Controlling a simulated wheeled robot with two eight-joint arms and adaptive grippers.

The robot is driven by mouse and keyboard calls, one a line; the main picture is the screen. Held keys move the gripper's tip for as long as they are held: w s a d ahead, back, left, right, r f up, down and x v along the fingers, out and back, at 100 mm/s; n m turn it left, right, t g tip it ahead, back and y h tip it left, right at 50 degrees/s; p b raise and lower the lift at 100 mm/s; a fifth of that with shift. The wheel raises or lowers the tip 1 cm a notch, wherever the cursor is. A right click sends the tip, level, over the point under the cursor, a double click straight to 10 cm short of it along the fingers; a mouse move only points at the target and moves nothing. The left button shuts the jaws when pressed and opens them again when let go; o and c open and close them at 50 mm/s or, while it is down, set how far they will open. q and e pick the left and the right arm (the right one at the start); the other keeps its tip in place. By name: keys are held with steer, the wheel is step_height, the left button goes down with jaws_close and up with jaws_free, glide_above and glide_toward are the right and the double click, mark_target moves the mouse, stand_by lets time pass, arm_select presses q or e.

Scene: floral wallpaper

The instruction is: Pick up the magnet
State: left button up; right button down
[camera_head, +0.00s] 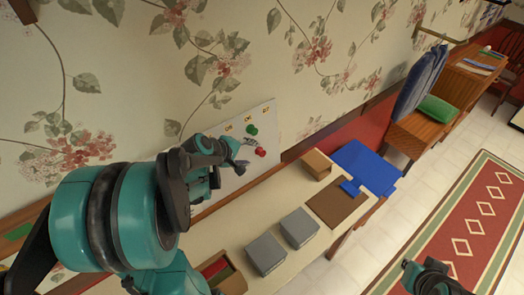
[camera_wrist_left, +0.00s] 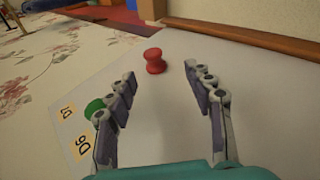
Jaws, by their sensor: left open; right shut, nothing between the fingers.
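A red spool-shaped magnet (camera_head: 260,152) sits on a white board (camera_head: 265,118) against the wall. It also shows in the left wrist view (camera_wrist_left: 154,61), just beyond the fingertips and in the gap between them. A green magnet (camera_head: 251,129) is on the same board; in the left wrist view it is partly hidden behind the left finger (camera_wrist_left: 95,108). My left gripper (camera_head: 243,155) is open and empty, close to the board and beside the red magnet. My right gripper (camera_head: 432,284) is shut and empty at the lower right, away from the board.
A long pale table (camera_head: 225,226) runs below the board, with two grey boxes (camera_head: 266,254) (camera_head: 299,228), a brown box (camera_head: 316,165) and a brown mat (camera_head: 335,203). A blue chair (camera_head: 366,167) stands beyond. Yellow number labels (camera_wrist_left: 82,149) are on the board.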

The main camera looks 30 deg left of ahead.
mark_target(259, 152)
arm_select(q)
steer(key=x, duration=0.6)
steer(key=shift+w+d+r+b, duration=0.15)
steer(key=shift+w+r+b, duration=0.1)
steer(key=shift+r+b, duration=0.1)
steer(key=shift+c, duration=0.2)
steer(key=c, duration=1)
